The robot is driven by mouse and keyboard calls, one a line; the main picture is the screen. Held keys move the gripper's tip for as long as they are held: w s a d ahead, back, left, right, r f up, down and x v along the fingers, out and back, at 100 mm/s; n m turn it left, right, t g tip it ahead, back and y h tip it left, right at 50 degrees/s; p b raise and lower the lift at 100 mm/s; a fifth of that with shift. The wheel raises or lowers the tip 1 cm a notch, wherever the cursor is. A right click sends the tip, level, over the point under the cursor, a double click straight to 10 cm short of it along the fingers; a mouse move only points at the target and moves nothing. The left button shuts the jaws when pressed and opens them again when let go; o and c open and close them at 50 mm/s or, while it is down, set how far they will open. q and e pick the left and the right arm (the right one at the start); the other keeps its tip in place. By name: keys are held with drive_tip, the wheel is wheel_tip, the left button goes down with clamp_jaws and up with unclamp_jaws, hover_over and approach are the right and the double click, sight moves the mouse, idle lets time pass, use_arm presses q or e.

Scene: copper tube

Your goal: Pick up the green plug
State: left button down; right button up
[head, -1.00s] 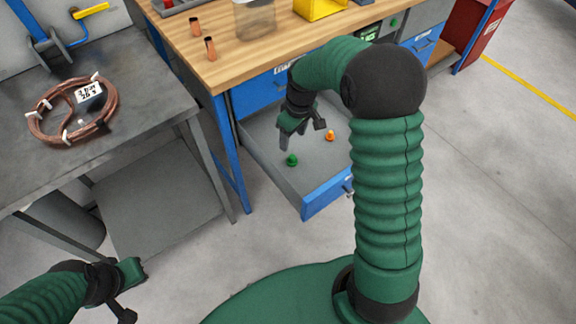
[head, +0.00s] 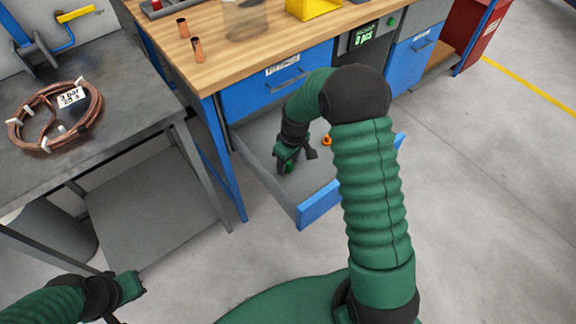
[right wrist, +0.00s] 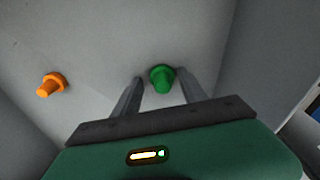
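The green plug (right wrist: 162,79) stands on the drawer floor in the right wrist view, between the tips of my right gripper's two fingers (right wrist: 160,88). The fingers are apart, with a gap showing on each side of the plug. In the head view my right gripper (head: 287,164) points down into the open drawer and hides the green plug. An orange plug (right wrist: 50,85) lies to the left in the right wrist view, and it also shows in the head view (head: 327,140). My left gripper (head: 133,290) is at the lower left, its fingers unclear.
The open grey drawer with a blue front (head: 318,204) surrounds my right gripper. A wooden-topped workbench (head: 225,65) is above it, with copper tube pieces (head: 198,50). A copper coil (head: 88,110) lies on the grey table (head: 130,105) at left.

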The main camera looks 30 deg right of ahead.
drive_tip(key=shift+a+r, duration=0.1)
drive_tip(key=shift+a, duration=0.2)
clamp_jaws()
drive_tip(key=shift+d, duration=0.1)
